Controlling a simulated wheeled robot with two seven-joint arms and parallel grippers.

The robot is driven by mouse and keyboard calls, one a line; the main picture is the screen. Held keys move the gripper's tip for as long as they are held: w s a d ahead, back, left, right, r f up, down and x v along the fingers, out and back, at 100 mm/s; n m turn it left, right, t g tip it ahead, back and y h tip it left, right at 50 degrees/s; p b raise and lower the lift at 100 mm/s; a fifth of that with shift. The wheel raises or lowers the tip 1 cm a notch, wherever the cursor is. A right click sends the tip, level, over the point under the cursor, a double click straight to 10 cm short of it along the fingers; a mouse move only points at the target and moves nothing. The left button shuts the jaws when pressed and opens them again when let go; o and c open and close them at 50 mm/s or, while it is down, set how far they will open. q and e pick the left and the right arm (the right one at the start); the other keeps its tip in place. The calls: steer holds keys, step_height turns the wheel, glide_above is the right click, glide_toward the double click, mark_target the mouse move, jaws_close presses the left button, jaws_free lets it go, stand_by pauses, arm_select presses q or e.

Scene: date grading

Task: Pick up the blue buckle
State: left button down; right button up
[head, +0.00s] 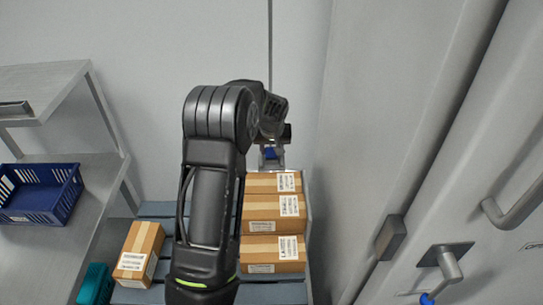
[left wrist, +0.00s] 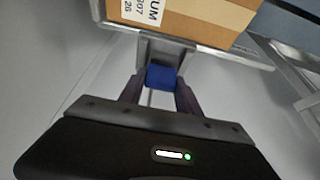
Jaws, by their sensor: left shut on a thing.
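The blue buckle (left wrist: 160,76) sits between the two fingers of my left gripper (left wrist: 158,92) in the left wrist view. The gripper is shut on it, just beside a grey metal bracket and the edge of a cardboard box. In the head view the buckle is a small blue patch (head: 270,153) at the tip of my left gripper (head: 272,156), behind the stacked boxes. My left arm hides part of the boxes and pallet. My right gripper is in neither view.
Cardboard boxes (head: 272,208) stand on a blue-grey pallet (head: 158,209). A single box (head: 138,250) lies left of my arm. A blue crate (head: 68,206) is on a metal shelf at left. A door with a handle (head: 447,265) is at right.

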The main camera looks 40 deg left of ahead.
mark_target(272, 148)
arm_select(q)
steer(key=shift+r, duration=0.1)
step_height(272, 148, up, 10)
steer(key=shift+f+b, duration=0.1)
steer(key=shift+b, duration=0.7)
steer(key=shift+d, duration=0.1)
